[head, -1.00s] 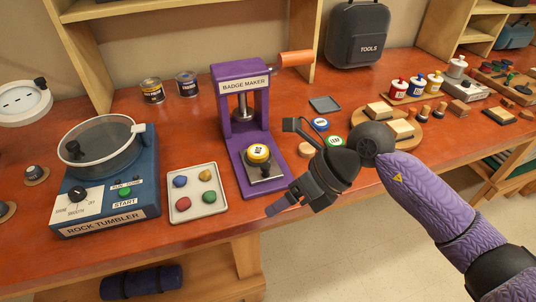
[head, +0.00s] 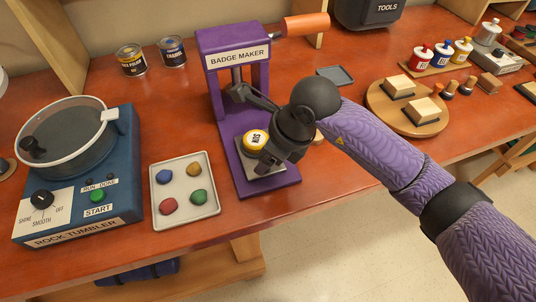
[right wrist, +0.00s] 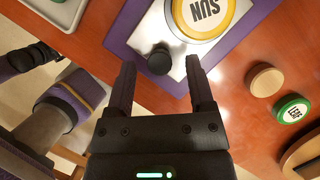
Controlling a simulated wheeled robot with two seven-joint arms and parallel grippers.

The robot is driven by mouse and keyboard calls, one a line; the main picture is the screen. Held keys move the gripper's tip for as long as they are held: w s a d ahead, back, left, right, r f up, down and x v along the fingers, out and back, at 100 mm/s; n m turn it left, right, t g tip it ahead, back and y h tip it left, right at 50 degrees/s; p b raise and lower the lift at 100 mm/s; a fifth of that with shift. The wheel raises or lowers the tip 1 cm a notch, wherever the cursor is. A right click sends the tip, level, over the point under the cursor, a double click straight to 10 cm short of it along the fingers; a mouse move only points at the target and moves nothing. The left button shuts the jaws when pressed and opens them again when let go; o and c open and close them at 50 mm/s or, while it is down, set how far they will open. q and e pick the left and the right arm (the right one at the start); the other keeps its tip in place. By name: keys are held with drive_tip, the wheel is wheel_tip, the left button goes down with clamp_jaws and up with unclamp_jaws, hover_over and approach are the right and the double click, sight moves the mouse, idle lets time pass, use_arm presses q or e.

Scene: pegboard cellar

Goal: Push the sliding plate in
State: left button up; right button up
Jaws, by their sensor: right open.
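The sliding plate (head: 257,169) is a silver metal plate on the purple base of the badge maker (head: 233,62). It sits toward the front, forward of the press plunger, and carries a yellow SUN badge (head: 256,140). In the right wrist view the plate (right wrist: 177,72) has a black knob (right wrist: 160,59) at its near edge. My right gripper (right wrist: 160,67) is open, with one finger on each side of the knob; I cannot tell whether they touch it. In the head view my right gripper (head: 268,161) covers the knob and part of the plate. My left gripper is out of view.
A tray (head: 154,205) of coloured stones and the rock tumbler (head: 125,165) stand left of the badge maker. A green badge (right wrist: 291,108) and a wooden disc (right wrist: 266,80) lie on its right. A round wooden board (head: 412,128) stands farther right.

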drive_tip(key=shift+a+f, duration=0.1)
drive_tip(key=shift+f, duration=0.15)
clamp_jaws()
idle(1.3)
